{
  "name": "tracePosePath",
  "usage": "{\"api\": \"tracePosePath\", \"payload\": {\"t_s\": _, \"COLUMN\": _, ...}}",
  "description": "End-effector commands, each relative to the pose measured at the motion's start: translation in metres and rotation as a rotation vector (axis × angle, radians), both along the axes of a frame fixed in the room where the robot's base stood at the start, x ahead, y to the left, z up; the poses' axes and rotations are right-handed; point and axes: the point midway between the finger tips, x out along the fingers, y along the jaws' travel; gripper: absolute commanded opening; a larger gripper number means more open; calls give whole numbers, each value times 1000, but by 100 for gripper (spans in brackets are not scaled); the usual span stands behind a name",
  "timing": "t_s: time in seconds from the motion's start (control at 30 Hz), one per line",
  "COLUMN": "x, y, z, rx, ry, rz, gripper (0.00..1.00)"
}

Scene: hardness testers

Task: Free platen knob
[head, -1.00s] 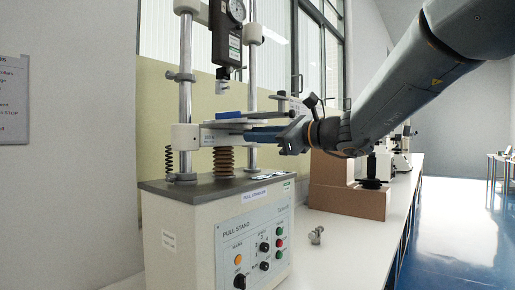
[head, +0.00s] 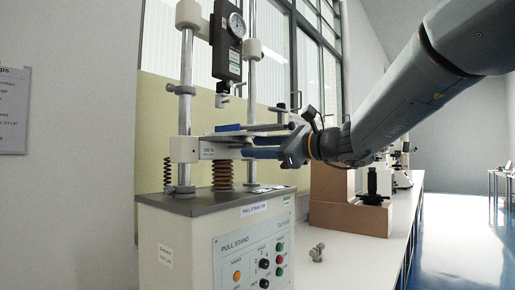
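The pull stand (head: 163,228) is at the left in the head view, with its platen (head: 208,150) carried level between the two upright posts above a brown ribbed bellows. My gripper (head: 250,147) reaches in from the right at platen height, with its blue fingers pointing left at the platen's right side. The fingers are seen edge-on and overlap the platen, so contact and the gap between them are unclear. I cannot make out the platen knob; the fingers or the platen's edge may hide it. A flat blue piece (head: 228,128) lies on top of the platen.
A black force gauge (head: 227,45) with a hook hangs above the platen. A control panel (head: 250,262) faces front. A small metal fitting (head: 317,252) lies on the white bench (head: 345,248).

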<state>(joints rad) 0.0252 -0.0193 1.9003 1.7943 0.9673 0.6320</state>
Motion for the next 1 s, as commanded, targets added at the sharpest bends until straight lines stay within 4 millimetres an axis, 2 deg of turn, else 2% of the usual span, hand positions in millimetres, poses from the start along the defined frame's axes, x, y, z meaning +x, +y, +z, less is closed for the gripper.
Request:
{"api": "tracePosePath", "payload": {"t_s": 0.23, "x": -5, "y": -7, "z": 0, "rx": 0, "ry": 0, "rz": -1, "gripper": 38}}
{"api": "tracePosePath", "payload": {"t_s": 0.67, "x": -42, "y": -57, "z": 0, "rx": 0, "ry": -1, "rz": -3, "gripper": 38}}
{"api": "tracePosePath", "payload": {"t_s": 1.0, "x": -47, "y": -62, "z": 0, "rx": 0, "ry": 0, "rz": 0, "gripper": 38}}
